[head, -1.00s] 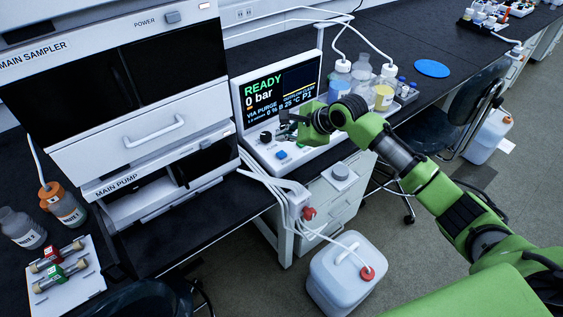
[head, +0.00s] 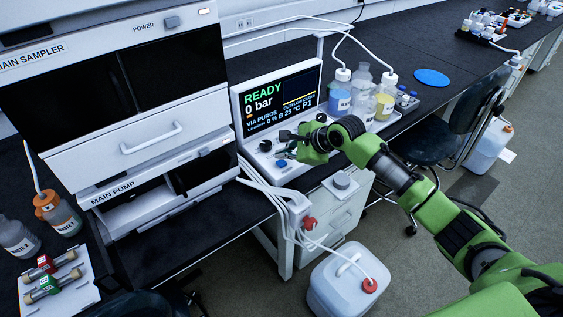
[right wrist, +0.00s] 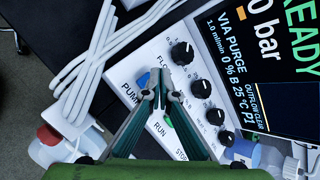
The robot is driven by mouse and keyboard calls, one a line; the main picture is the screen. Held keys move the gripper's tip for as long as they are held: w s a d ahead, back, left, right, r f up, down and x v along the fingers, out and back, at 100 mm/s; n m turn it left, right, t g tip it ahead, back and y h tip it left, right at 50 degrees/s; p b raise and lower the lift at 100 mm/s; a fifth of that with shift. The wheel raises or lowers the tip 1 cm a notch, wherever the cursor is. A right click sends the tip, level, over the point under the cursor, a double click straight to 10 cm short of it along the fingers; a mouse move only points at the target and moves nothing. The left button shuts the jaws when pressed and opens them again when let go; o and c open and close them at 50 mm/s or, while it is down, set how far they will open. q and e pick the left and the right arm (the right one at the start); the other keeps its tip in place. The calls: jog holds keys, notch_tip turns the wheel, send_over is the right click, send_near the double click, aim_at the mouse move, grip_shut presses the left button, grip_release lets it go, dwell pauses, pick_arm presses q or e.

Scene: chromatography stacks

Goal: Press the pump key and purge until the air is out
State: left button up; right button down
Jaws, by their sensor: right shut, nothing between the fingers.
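The white control panel (head: 262,140) stands on the bench with its screen (head: 283,97) lit. The screen reads READY, 0 bar, VIA PURGE; the right wrist view also shows OUTFLOW CLEAR on the screen (right wrist: 262,62). A blue key (right wrist: 142,80) lies by the PUMP label; it also shows in the head view (head: 281,163). A green key (right wrist: 168,122) is by the RUN label. My right gripper (right wrist: 160,73) is shut and empty, its tips just over the panel beside the blue key. Contact cannot be told. My left gripper is out of view.
Several black knobs (right wrist: 200,88) line the panel close to the fingers. White tubes (head: 262,182) run down past the panel's left side to a white can (head: 345,287) on the floor. Bottles (head: 362,78) stand right of the panel. The main sampler (head: 165,75) is at the left.

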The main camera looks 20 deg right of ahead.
aim_at(283, 163)
dwell(0.8)
jog(key=shift+f+p, duration=0.3)
jog(key=shift+p, duration=0.2)
jog(key=shift+f, duration=0.1)
jog(key=shift+f, duration=0.6)
dwell(0.6)
jog(key=shift+r+p, duration=0.95)
jog(key=shift+p, duration=0.6)
notch_tip(283, 163, up, 5)
jog(key=p, duration=0.6)
jog(key=shift+r+p, duration=0.1)
jog(key=shift+p, duration=0.2)
